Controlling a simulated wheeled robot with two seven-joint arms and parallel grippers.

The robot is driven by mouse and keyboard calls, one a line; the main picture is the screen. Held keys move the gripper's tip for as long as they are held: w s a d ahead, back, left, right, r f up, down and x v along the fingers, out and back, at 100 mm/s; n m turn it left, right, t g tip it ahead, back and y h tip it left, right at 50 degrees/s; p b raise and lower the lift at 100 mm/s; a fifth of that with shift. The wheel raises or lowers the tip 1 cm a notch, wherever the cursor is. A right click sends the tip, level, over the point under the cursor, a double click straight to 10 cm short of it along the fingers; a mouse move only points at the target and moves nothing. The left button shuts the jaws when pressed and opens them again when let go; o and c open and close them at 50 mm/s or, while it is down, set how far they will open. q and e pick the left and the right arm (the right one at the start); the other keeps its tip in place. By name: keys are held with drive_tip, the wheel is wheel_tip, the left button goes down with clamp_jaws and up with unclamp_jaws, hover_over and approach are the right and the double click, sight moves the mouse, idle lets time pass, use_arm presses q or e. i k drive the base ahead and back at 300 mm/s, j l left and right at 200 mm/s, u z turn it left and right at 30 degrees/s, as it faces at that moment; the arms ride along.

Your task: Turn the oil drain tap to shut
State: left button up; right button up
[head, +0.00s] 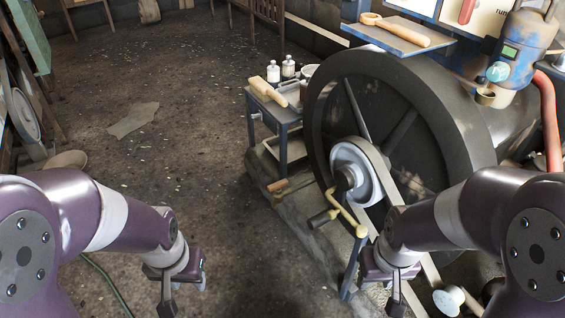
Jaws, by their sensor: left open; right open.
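I cannot pick out the oil drain tap for certain. A small part with an orange-brown handle (279,185) sits low at the left side of the engine base. A teal round fitting (497,72) shows on the blue canister (518,50) at the upper right, with a small brass cup (485,97) below it. My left gripper (184,295) is open and empty over the floor at lower left, well apart from the engine. My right gripper (394,298) is open in front of the engine's lower part, below the flywheel. No tap is seen between its fingers.
The large dark flywheel (318,115) stands at centre right, with a pale pulley (352,160), a belt and a yellow crank (345,212) in front. A small blue table (268,112) holds a mallet and bottles. A blue shelf (385,38) holds a wooden tool. The floor (190,130) at left is mostly clear.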

sight(277, 186)
drive_tip(key=i+j+z, duration=0.15)
drive_tip(key=j+z, duration=0.25)
drive_tip(key=i+j+z, duration=0.1)
drive_tip(key=j+z, duration=0.15)
drive_tip(key=z, duration=0.15)
drive_tip(key=j+z, duration=0.4)
drive_tip(key=i+j+z, duration=0.1)
drive_tip(key=j, duration=0.95)
drive_tip(key=i+j+z, duration=0.1)
drive_tip(key=j, duration=0.95)
drive_tip(key=i+j+z, duration=0.1)
drive_tip(key=j, duration=0.95)
drive_tip(key=i+j, duration=0.1)
drive_tip(key=i, duration=0.05)
